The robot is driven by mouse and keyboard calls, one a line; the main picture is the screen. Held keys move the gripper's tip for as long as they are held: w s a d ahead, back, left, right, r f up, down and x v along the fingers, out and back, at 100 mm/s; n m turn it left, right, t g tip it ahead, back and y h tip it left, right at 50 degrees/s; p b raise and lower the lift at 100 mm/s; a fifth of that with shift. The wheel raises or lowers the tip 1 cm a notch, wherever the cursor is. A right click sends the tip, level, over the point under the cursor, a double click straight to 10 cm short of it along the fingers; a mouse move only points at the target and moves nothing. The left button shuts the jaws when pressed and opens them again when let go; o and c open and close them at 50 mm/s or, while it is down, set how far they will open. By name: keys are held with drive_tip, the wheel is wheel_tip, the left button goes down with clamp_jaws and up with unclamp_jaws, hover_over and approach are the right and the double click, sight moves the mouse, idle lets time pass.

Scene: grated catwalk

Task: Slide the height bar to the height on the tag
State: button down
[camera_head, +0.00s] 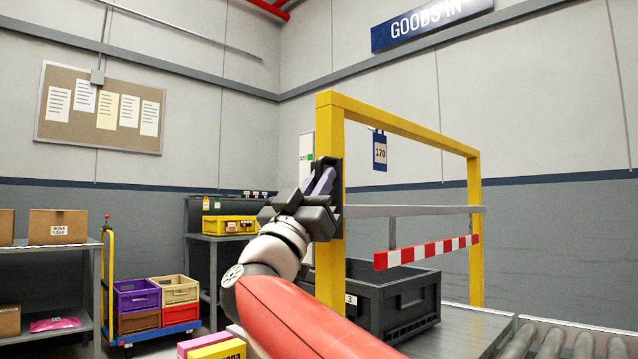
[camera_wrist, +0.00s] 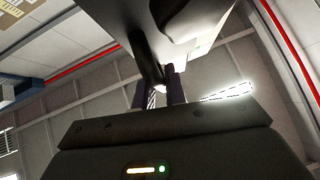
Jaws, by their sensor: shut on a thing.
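A yellow gate frame (camera_head: 330,110) stands over the conveyor. A tag reading 170 (camera_head: 380,152) hangs from its top beam. The height bar is a grey crossbar (camera_head: 410,211) with a red-and-white striped board (camera_head: 427,252) hanging below it, roughly level across the gate. A pale scale strip (camera_head: 306,148) with a green mark shows beside the left post; its figures are too small to read surely. My gripper (camera_head: 322,182) is at the left post, at the bar's left end, shut on what appears to be the bar's handle, mostly hidden. The wrist view shows my fingers (camera_wrist: 166,88) against a dark part.
A dark grey crate (camera_head: 400,305) sits on the conveyor under the gate, close below the striped board. Rollers (camera_head: 570,343) extend right. A trolley with coloured crates (camera_head: 155,300) and shelves stand left. The space right of the gate is clear.

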wheel_tip(320, 180, down, 5)
drive_tip(key=b, duration=0.4)
drive_tip(key=shift+f, duration=0.15)
drive_tip(key=c, duration=1.5)
unclamp_jaws()
drive_tip(key=shift+o, duration=0.2)
drive_tip(key=b+v, duration=0.1)
drive_tip(key=v, duration=0.6)
drive_tip(key=shift+s+a+f, duration=0.2)
drive_tip(key=shift+s, duration=0.05)
